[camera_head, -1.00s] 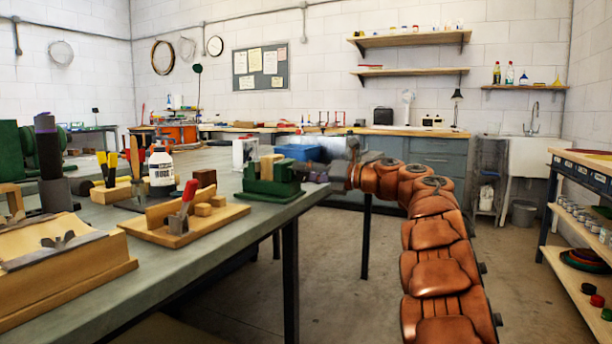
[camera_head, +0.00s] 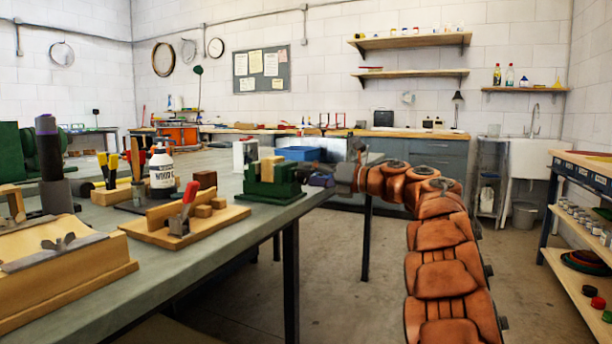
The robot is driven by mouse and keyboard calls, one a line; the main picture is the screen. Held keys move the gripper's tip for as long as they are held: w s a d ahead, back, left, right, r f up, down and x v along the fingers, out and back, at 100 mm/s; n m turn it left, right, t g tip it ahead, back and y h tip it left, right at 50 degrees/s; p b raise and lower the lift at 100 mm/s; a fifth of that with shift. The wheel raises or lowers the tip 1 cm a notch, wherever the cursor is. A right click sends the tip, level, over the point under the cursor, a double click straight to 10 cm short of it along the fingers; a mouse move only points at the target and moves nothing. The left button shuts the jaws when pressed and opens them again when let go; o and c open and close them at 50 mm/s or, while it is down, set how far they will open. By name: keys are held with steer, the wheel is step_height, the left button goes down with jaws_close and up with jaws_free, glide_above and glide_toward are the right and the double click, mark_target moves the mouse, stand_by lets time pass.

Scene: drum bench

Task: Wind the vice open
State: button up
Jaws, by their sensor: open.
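A green vice (camera_head: 272,183) stands on the bench near its right edge, with a light wooden block (camera_head: 267,168) upright between its jaws. The vice's handle side faces right, towards my arm; the handle itself is too small and covered to make out. My orange-brown arm comes up from the lower right and bends left towards the vice. My gripper (camera_head: 333,178) is at the right end of the vice, open, with its fingers pointing left at the screw end. I cannot tell whether the fingers touch the handle.
On the bench (camera_head: 215,233) a wooden jig with a red-handled clamp (camera_head: 182,215) stands left of the vice. A wood glue bottle (camera_head: 161,172) and a blue bin (camera_head: 300,153) stand farther back. The floor right of the bench is open up to the shelf unit (camera_head: 585,180).

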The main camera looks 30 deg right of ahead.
steer(key=v, duration=1)
steer(key=shift+s+d, duration=0.2)
steer(key=shift+s, duration=0.05)
